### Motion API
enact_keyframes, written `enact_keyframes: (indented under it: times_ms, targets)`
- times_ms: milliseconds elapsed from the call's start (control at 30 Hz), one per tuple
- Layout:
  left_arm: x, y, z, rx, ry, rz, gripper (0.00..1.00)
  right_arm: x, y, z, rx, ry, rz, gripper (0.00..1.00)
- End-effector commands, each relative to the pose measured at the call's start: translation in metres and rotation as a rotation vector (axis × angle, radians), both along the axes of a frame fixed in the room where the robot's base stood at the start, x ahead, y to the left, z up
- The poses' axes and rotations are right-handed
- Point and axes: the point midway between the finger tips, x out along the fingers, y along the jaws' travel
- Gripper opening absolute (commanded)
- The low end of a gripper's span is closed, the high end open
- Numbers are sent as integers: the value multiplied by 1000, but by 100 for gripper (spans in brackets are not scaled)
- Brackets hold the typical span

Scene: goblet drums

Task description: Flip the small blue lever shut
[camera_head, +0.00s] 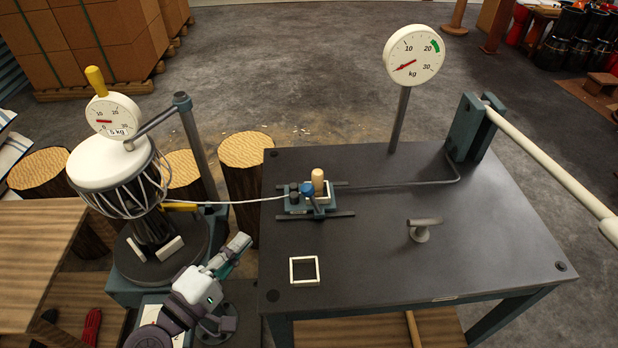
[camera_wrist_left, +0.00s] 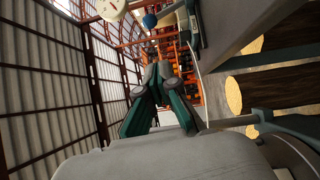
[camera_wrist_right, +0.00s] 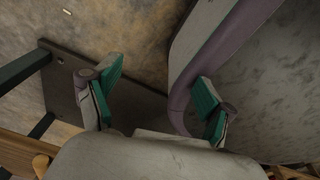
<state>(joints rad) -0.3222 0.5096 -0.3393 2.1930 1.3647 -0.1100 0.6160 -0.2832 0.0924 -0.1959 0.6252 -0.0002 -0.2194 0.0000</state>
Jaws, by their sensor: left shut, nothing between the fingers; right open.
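The small blue lever (camera_head: 308,189) stands up from a clamp (camera_head: 296,206) near the left edge of the dark table. A wooden peg (camera_head: 318,178) stands just behind it. A white cord (camera_head: 240,202) runs from the drum (camera_head: 120,180) to the clamp. In the left wrist view a blue ball (camera_wrist_left: 150,20), apparently the lever's knob, shows beyond the fingers. My left gripper (camera_head: 241,243) is shut and empty, left of and nearer than the clamp, apart from the lever. It also shows in the left wrist view (camera_wrist_left: 163,72). My right gripper (camera_wrist_right: 157,85) is open and empty, outside the head view.
A square white frame (camera_head: 304,270) lies at the table's near left, and a grey handle (camera_head: 421,232) stands at its right. A dial gauge (camera_head: 414,54) rises at the back. A long white bar (camera_head: 550,172) slopes over the right side. The table's front middle is clear.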

Motion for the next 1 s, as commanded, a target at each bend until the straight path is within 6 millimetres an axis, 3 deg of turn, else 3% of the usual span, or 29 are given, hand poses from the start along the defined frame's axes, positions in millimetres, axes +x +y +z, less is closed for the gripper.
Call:
enact_keyframes:
  times_ms: [133, 400, 567, 800, 1000]
  targets:
    - [3, 4, 1, -32, 12, 17, 0, 8, -7, 0, -8, -10, 0, 82]
    - [4, 4, 1, -31, 11, 17, 0, -30, 18, -1, 21, 41, -1, 82]
    - [13, -3, 5, -32, 9, 18, 0, -32, 20, 7, 23, 45, 2, 82]
    - [51, -31, 10, -33, 8, 17, 0, -12, 12, 29, 14, 16, 1, 82]
    - [85, -56, 10, -32, 9, 16, 0, -10, 8, 39, 10, 12, -2, 82]
